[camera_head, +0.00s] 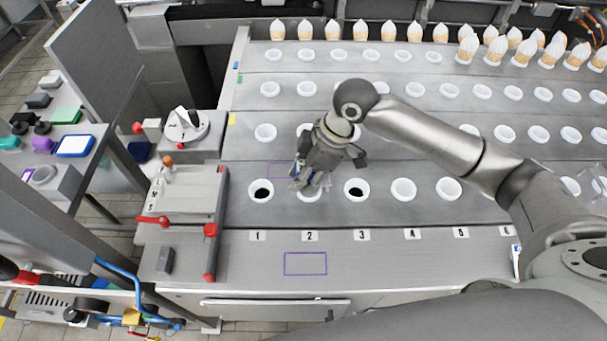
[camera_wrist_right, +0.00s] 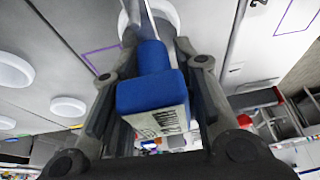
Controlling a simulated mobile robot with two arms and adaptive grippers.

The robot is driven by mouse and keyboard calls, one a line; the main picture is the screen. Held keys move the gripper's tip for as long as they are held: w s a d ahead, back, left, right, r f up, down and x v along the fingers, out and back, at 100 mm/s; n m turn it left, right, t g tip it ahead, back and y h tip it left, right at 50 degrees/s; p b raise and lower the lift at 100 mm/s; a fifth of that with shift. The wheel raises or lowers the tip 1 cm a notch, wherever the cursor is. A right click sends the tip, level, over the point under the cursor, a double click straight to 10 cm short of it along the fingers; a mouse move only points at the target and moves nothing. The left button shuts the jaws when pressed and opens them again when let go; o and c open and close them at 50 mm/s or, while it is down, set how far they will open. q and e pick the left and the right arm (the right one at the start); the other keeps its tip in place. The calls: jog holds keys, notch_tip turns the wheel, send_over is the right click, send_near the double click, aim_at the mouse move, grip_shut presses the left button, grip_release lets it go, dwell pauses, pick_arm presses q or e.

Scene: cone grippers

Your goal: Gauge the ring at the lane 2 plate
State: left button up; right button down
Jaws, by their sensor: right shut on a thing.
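My right gripper (camera_head: 312,180) is over the lane 2 plate (camera_head: 311,236), which bears the label 2. It is shut on a blue gauge with a white printed label, clear in the right wrist view (camera_wrist_right: 150,90). A thin metal part of the gauge reaches to a white ring at the top of that view (camera_wrist_right: 168,12). In the head view the lane 2 front ring (camera_head: 310,195) is mostly hidden by the gripper; only part of its rim shows. I cannot tell whether the gauge touches it. My left gripper is not in view.
The lane 1 ring (camera_head: 261,190) and lane 3 ring (camera_head: 356,190) show dark centres; the lane 4 ring (camera_head: 403,190) looks pale inside. A red-handled fixture (camera_head: 188,220) stands left of lane 1. Several filled cones (camera_head: 389,31) stand at the back. A purple outline (camera_head: 305,263) marks clear front surface.

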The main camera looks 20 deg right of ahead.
aim_at(324, 181)
jog(key=c, duration=1)
grip_release()
jog(key=v, duration=1.2)
